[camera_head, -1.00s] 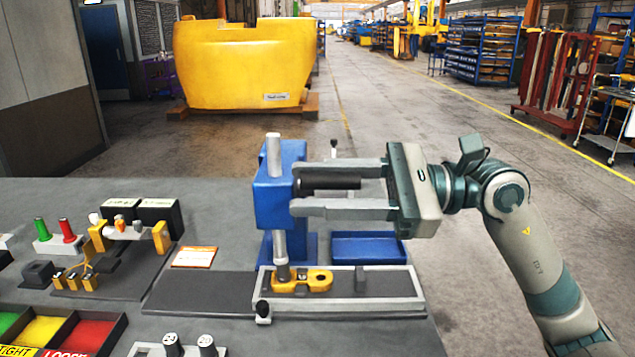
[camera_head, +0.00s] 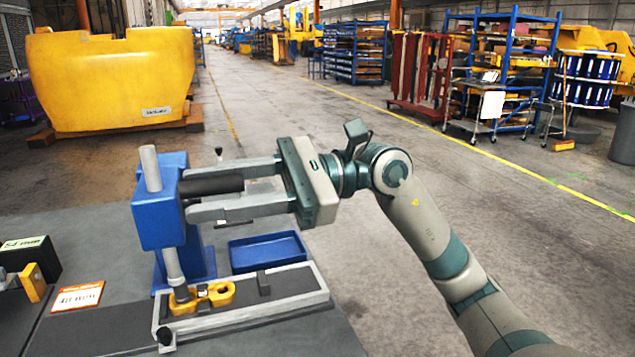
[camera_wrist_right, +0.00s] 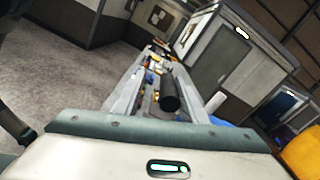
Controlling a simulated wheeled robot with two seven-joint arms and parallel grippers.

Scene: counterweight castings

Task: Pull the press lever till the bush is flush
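The blue press (camera_head: 158,215) stands at the left with a steel ram (camera_head: 174,266) coming down onto a yellow link piece (camera_head: 215,294). The ram's lower end meets the link's left part; I cannot tell how the bush sits there. The black lever grip (camera_head: 212,186) sticks out to the right of the press head. My right gripper (camera_head: 187,197) is open, with one finger on each side of the grip and a gap below it. The wrist view also shows the grip (camera_wrist_right: 170,97) between spread fingers. My left gripper is out of view.
The link lies in a grey fixture (camera_head: 275,290) on the bench (camera_head: 110,328). A blue tray (camera_head: 265,250) lies behind the fixture. An orange-edged card (camera_head: 77,296) lies left of the press. A large yellow casting (camera_head: 110,85) stands beyond the bench.

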